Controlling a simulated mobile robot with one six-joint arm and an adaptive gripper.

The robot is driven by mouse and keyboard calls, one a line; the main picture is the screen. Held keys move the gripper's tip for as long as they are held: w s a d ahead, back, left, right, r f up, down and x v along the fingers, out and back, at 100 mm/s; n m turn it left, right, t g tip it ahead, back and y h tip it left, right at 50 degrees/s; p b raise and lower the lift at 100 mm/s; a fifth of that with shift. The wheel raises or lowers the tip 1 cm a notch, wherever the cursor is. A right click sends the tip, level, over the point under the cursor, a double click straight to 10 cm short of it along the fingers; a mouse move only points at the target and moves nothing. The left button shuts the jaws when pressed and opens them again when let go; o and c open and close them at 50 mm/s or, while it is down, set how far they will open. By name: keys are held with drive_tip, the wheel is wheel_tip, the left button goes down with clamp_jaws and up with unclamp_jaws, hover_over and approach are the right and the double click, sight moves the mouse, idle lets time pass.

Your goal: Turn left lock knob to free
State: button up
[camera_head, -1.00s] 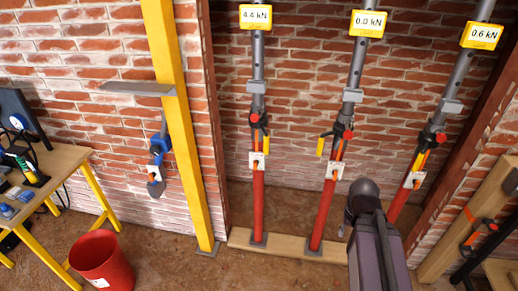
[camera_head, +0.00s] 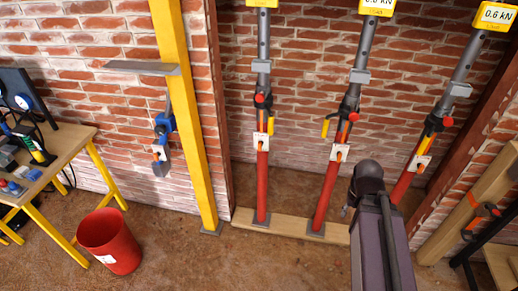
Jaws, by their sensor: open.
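The left prop (camera_head: 262,185) has a red lower tube and a grey upper tube. A white plate with a small orange knob (camera_head: 260,146) is on its front, and a red round knob (camera_head: 260,98) and black collar sit higher. Which of these is the left lock knob, and its setting, is too small to tell. My gripper (camera_head: 346,208) shows only as a small grey part beside my dark arm, low at centre right. It is open and empty, to the right of and apart from the left prop; most of it is hidden.
The middle prop (camera_head: 325,195) and right prop (camera_head: 403,186) have similar plates and knobs. A yellow post (camera_head: 190,130) stands left of the props. A red bucket (camera_head: 110,240) and a workbench (camera_head: 65,150) are at left. The floor before the left prop is clear.

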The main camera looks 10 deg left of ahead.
drive_tip(key=w+a+f+n+t+h+b, duration=0.2)
drive_tip(key=w+f+n+t+h+b, duration=0.1)
drive_tip(key=w+f+n+b, duration=0.45)
drive_tip(key=n+t+y+b, duration=0.3)
drive_tip(key=n+t+b, duration=1.2)
drive_tip(key=n+b, duration=1.2)
approach(259, 147)
drive_tip(key=s+n+p, duration=0.2)
drive_tip(key=s, duration=0.1)
drive_tip(key=shift+w+m, duration=0.1)
drive_tip(key=shift+m, duration=0.15)
drive_tip(key=shift+w, duration=0.1)
drive_tip(key=w, duration=1.3)
drive_tip(key=shift+w, duration=0.3)
drive_tip(key=shift+c, duration=0.2)
